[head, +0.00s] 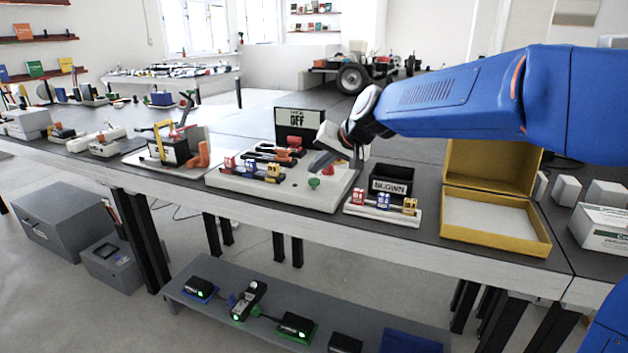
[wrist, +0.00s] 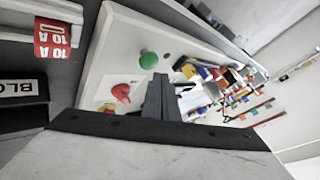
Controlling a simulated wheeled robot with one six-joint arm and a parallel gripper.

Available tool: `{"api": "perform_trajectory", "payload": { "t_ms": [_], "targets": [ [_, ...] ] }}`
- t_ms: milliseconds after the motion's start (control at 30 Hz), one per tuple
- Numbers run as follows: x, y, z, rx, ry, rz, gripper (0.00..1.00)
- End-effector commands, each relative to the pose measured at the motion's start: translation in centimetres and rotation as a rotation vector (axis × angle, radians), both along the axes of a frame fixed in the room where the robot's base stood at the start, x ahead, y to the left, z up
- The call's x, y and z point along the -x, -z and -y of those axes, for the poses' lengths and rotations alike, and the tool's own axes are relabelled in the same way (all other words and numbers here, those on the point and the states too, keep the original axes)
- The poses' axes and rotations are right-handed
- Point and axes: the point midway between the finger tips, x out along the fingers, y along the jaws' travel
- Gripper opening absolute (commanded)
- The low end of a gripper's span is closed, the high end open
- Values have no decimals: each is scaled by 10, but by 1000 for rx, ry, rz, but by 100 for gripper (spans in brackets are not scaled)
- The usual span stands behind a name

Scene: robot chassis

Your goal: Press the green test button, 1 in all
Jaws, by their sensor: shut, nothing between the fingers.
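The green test button (head: 314,183) is a small round knob on the white board (head: 226,182) on the bench. It also shows in the wrist view (wrist: 148,60), with a red button (wrist: 121,92) beside it on the same board. In the head view the red button (head: 327,170) sits just behind and right of the green one. My gripper (head: 318,165) is shut and empty. Its fingertips are close above the green button in the head view. In the wrist view the fingertips (wrist: 158,80) appear beside the button, and I see no clear contact.
A sign reading OFF (head: 300,122) stands at the board's back. To the right are a black BLOWN bin (head: 391,180), a rack of coloured fuses (head: 383,203) and an open yellow box (head: 494,244). A tool stand (head: 172,150) is to the left.

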Motion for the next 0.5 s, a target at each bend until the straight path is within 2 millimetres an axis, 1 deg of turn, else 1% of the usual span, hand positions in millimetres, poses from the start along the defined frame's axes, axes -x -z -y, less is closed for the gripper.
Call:
{"api": "perform_trajectory", "payload": {
  "t_ms": [267,500],
  "targets": [
    [0,7,0,0,0,0,0],
    [0,8,0,0,0,0,0]
  ]
}}
